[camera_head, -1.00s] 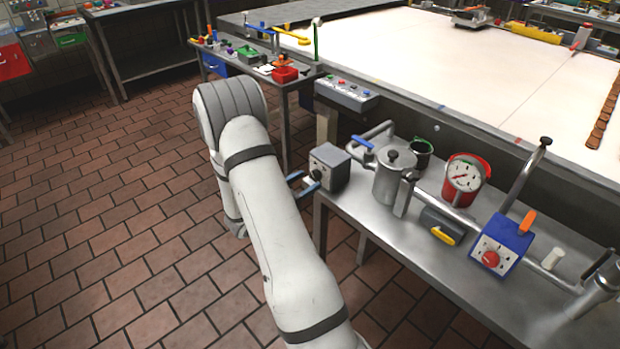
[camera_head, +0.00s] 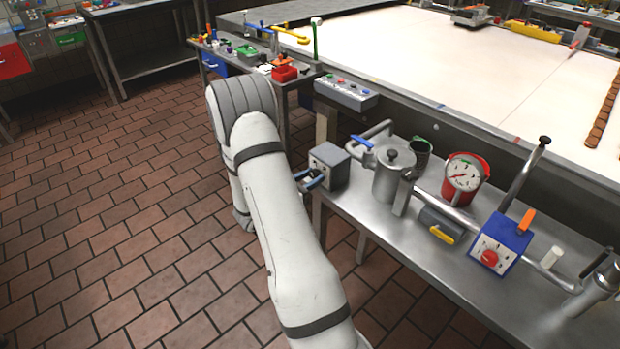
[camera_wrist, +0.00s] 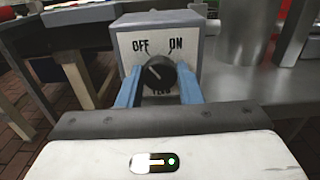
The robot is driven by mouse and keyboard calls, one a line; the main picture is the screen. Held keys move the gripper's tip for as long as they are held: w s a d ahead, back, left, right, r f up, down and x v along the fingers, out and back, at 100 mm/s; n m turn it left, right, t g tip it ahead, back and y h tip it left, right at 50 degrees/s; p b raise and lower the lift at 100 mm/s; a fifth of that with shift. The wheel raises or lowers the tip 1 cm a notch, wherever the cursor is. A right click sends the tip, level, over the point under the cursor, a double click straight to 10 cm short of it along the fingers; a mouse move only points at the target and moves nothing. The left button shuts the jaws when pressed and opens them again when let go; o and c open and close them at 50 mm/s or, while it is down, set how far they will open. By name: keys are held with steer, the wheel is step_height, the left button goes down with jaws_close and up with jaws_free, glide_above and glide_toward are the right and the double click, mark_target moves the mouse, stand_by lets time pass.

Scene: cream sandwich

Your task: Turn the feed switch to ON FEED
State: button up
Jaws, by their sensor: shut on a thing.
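The feed switch is a grey box with a pale front (camera_wrist: 123,47) lettered OFF at upper left and ON at upper right. The lettering below the knob is partly hidden and looks like FEED. Its black knob (camera_wrist: 162,78) has a white mark pointing up and left, toward OFF. My gripper (camera_wrist: 159,71) has its blue fingers shut on the knob, one on each side. In the head view the switch box (camera_head: 335,166) sits at the near left corner of the steel table, with my gripper (camera_head: 313,180) at its front.
A grey button panel (camera_head: 346,94) stands behind the switch. Brick floor (camera_head: 110,260) lies open at left.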

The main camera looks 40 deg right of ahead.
steer(key=shift+c, duration=0.6)
steer(key=shift+f+m+b, duration=0.15)
steer(key=shift+m+b, duration=0.15)
steer(key=shift+b, duration=0.3)
steer(key=m+b, duration=0.2)
steer(key=b, duration=0.1)
steer(key=shift+f, duration=0.15)
steer(key=m+b, duration=0.5)
steer(key=b, duration=0.3)
steer(key=shift+f, duration=0.1)
steer(key=m+b, duration=0.4)
steer(key=b, duration=0.3)
steer(key=m+b, duration=0.2)
steer(key=shift+r+b, duration=0.2)
steer(key=shift+b, duration=0.15)
steer(key=shift+r+m, duration=0.1)
steer(key=shift+m, duration=0.2)
